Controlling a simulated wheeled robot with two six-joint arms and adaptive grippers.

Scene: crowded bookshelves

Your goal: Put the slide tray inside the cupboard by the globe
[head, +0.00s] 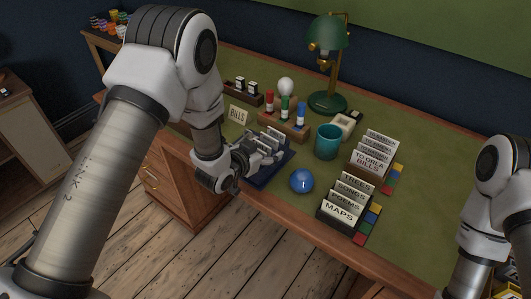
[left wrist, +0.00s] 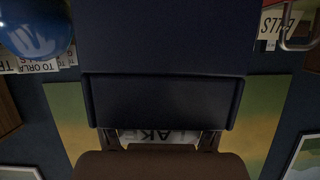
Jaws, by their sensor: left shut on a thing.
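The slide tray (head: 264,178) is dark blue with several upright grey slides or dividers. It is at the desk's front edge in the head view. My left gripper (head: 243,166) is shut on its near left end. I cannot tell whether the tray touches the desk. In the left wrist view the tray's dark wall (left wrist: 160,100) fills the middle, with a label reading LAKE upside down below it. A shiny blue ball (head: 302,181), perhaps the globe, sits just right of the tray. My right gripper is out of view; only its arm shows at the right.
Several card racks (head: 340,215), a teal cup (head: 327,141), a green lamp (head: 328,60) and a BILLS card (head: 238,115) crowd the green desk top (head: 250,75). A cupboard-like cabinet (head: 30,118) with a pale panel stands at the far left. Open wooden floor (head: 215,260) lies in front.

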